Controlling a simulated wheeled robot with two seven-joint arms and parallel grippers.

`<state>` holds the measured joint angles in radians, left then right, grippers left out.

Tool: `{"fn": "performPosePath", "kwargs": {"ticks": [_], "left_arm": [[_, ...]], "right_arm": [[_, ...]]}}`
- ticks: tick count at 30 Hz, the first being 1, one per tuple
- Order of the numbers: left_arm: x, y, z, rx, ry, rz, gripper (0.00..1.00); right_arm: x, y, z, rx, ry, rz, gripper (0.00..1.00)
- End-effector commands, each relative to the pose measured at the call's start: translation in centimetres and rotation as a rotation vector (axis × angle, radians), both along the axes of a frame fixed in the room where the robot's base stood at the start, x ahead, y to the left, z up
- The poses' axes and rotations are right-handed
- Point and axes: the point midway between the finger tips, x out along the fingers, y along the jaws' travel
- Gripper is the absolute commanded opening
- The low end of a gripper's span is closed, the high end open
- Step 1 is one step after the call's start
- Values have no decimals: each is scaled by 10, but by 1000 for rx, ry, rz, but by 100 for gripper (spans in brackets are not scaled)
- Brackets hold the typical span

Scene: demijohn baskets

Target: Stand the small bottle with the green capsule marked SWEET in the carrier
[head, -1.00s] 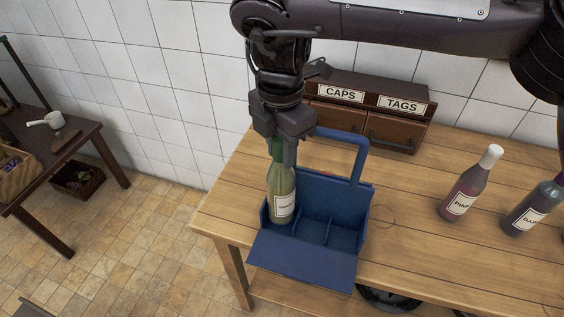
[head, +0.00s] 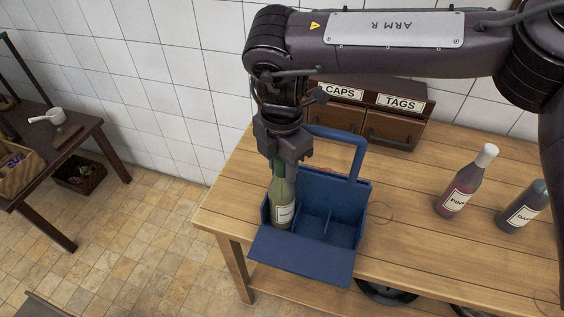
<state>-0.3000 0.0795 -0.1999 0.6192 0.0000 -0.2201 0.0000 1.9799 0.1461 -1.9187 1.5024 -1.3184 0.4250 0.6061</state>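The small bottle (head: 282,205) has a green capsule, pale greenish glass and a white label too small to read. It stands roughly upright in the left part of the blue carrier (head: 302,256), its lower end hidden behind the carrier's front panel. My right gripper (head: 283,158) is above it, fingers around the bottle's green neck, and looks shut on it. The carrier's other compartments, to the right of the bottle, look empty. Its tall handle rises behind, at the right of the gripper. My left gripper is not in view.
A bottle with a white capsule (head: 466,182) and a dark bottle (head: 524,207) stand on the wooden table (head: 415,250) at right. A drawer box (head: 374,118) labelled CAPS and TAGS stands against the tiled wall. A dark side table (head: 75,135) is at left.

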Motion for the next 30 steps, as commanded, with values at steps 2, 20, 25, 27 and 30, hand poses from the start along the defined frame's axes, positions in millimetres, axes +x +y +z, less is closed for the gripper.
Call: {"fn": "performPosePath", "kwargs": {"ticks": [2,20,25,27,30], "left_arm": [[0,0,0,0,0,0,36],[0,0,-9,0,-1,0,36],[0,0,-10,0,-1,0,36],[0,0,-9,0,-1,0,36],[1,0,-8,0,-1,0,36]], "right_arm": [[0,0,0,0,0,0,47],[2,1,41,3,-6,-1,49],[2,0,82,-1,-8,0,49],[1,1,95,0,-6,-1,49],[1,1,109,-1,-5,1,49]]}}
